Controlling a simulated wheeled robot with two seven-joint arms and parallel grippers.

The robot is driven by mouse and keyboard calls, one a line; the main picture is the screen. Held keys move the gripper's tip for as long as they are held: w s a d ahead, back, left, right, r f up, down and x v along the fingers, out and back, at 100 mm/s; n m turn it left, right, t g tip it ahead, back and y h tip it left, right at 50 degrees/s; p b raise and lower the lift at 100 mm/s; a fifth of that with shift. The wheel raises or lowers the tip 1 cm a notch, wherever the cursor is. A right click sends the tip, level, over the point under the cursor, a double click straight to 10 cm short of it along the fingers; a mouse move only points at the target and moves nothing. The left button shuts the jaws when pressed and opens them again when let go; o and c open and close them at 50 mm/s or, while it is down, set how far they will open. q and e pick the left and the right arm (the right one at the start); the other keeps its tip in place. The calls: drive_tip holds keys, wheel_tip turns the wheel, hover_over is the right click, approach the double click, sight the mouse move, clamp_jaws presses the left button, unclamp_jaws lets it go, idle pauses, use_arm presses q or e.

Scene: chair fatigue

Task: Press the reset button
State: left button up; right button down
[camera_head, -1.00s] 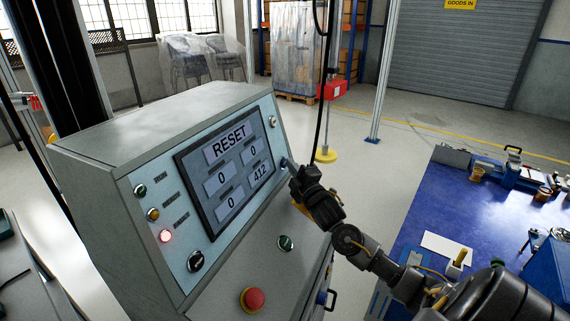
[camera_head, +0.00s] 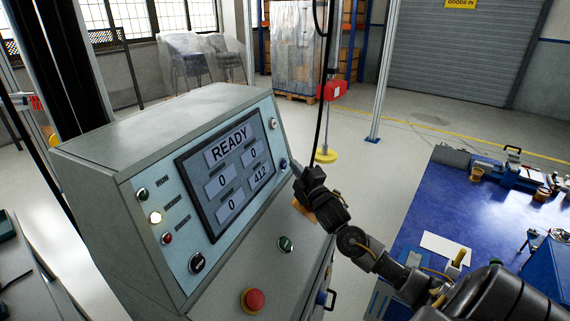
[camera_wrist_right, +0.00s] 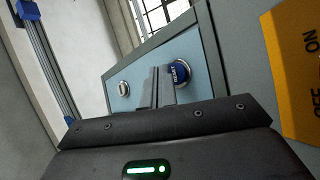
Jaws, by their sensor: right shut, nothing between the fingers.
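The blue reset button (camera_head: 283,164) sits at the right edge of the light-blue panel of the grey console (camera_head: 140,130). In the right wrist view the reset button (camera_wrist_right: 180,73) shows its RESET label, partly behind the fingers. My right gripper (camera_head: 295,169) is shut and empty, its tips just right of the button with a small gap in the head view. Its fingers (camera_wrist_right: 161,80) point at the panel. The screen (camera_head: 231,170) reads READY. My left gripper is out of view.
A blue workbench (camera_head: 480,215) with tools stands at the right. A black cable hangs behind my gripper.

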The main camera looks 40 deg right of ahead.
drive_tip(key=shift+s+d+r+p, duration=0.1)
drive_tip(key=shift+s+d+p, duration=0.1)
drive_tip(key=shift+s+p, duration=0.2)
drive_tip(key=s, duration=0.1)
drive_tip(key=s+d+p, duration=0.1)
drive_tip(key=s+d+r, duration=0.1)
drive_tip(key=shift+s+p, duration=0.25)
drive_tip(key=shift+p, duration=0.15)
idle(0.7)
